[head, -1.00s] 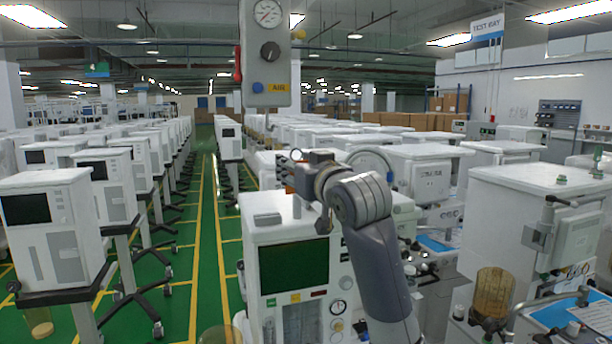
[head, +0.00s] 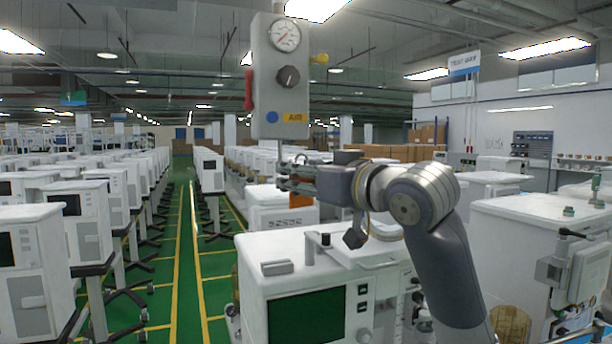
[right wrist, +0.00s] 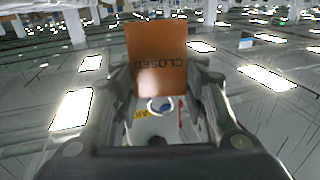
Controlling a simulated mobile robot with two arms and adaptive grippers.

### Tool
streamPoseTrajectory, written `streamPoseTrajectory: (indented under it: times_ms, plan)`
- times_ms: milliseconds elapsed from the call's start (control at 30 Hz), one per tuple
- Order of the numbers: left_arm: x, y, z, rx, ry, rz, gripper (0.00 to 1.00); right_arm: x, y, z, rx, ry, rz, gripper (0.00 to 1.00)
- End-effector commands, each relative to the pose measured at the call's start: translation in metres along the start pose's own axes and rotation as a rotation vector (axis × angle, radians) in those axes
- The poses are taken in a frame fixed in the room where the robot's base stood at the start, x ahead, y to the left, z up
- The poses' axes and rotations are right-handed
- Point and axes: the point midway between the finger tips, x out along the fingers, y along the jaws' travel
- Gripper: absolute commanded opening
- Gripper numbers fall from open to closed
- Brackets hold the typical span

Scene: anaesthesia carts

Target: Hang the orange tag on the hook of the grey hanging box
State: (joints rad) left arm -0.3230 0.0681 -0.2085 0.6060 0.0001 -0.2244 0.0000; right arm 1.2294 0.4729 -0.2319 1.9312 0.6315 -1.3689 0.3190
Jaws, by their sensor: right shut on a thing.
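The grey hanging box (head: 268,75) hangs at the upper middle of the head view, with a gauge, a black knob, a blue dot and a yellow AIR label. A thin rod, seemingly its hook (head: 279,150), goes down from its underside; its lower end is hard to make out. My right gripper (head: 284,177) is just below the box, shut on the orange tag (right wrist: 162,55). The tag reads CLOSED upside down in the right wrist view, with a pale ring (right wrist: 159,105) at its near end. My left gripper is out of view.
A white anaesthesia cart (head: 340,252) with a dark screen stands below my right arm. More white carts fill both sides, with a green, yellow-lined aisle (head: 187,250) at left.

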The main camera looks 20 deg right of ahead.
Motion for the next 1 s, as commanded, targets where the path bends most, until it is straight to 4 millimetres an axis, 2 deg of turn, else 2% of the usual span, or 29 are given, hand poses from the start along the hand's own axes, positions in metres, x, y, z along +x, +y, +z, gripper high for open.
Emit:
streamPoseTrajectory:
  times_ms: [200,300,433,700,933,1000]
  plan:
    - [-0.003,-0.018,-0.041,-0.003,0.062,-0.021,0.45,0.013,0.003,0.001,0.001,-0.002,-0.001,0.28]
    - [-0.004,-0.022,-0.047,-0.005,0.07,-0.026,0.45,0.019,0.005,0.002,0.001,-0.002,-0.001,0.28]
    - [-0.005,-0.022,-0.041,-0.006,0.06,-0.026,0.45,0.027,0.007,0.003,0.001,-0.002,-0.001,0.28]
    - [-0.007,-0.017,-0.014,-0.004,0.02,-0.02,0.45,0.042,0.011,0.004,0.001,-0.002,0.001,0.28]
    - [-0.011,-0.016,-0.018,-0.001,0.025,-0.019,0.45,0.056,0.015,0.004,0.001,-0.002,0.0,0.28]
    - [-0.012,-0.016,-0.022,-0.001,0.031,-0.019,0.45,0.06,0.016,0.004,0.001,-0.001,-0.001,0.25]
